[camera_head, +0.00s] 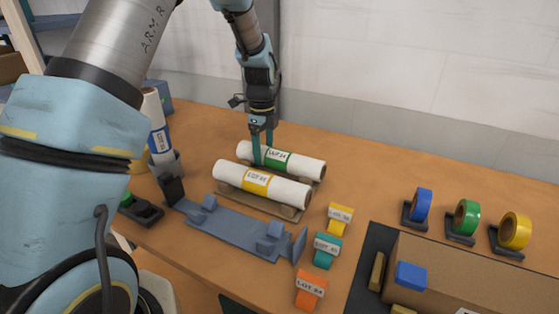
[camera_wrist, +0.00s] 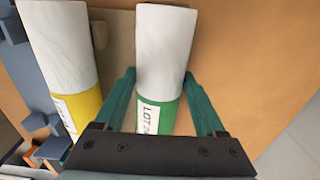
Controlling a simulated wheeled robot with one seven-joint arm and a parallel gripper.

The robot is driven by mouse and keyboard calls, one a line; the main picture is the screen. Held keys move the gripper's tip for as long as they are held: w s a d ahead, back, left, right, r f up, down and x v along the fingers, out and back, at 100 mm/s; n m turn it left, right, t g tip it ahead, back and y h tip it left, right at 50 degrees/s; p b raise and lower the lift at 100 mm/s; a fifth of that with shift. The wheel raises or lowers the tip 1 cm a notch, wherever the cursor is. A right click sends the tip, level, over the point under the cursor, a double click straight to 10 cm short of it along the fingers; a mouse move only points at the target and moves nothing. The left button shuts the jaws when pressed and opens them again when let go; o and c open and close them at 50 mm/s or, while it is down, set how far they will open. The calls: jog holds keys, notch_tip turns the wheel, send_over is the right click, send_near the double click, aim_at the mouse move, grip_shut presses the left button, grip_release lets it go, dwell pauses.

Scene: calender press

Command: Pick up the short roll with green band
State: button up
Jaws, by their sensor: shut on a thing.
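The short white roll with the green band (camera_head: 281,160) lies on a low cradle at the middle back of the table, behind a white roll with a yellow band (camera_head: 262,185). My gripper (camera_head: 263,155) points down at the green-banded roll. In the wrist view, my gripper's teal fingers (camera_wrist: 160,100) stand one on each side of the green-banded roll (camera_wrist: 165,50), shut on it at the band. The yellow-banded roll (camera_wrist: 62,50) lies apart to the left there. I cannot tell whether the held roll still touches its cradle.
A blue-grey stand (camera_head: 232,231) is in front of the rolls. Yellow, teal (camera_head: 327,250) and orange labelled blocks are right of it. Tape rolls (camera_head: 465,218) stand at the right behind a cardboard box (camera_head: 470,270). An upright blue-banded roll (camera_head: 159,135) stands at left.

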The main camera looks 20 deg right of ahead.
grip_shut()
jog(key=shift+r, duration=0.1)
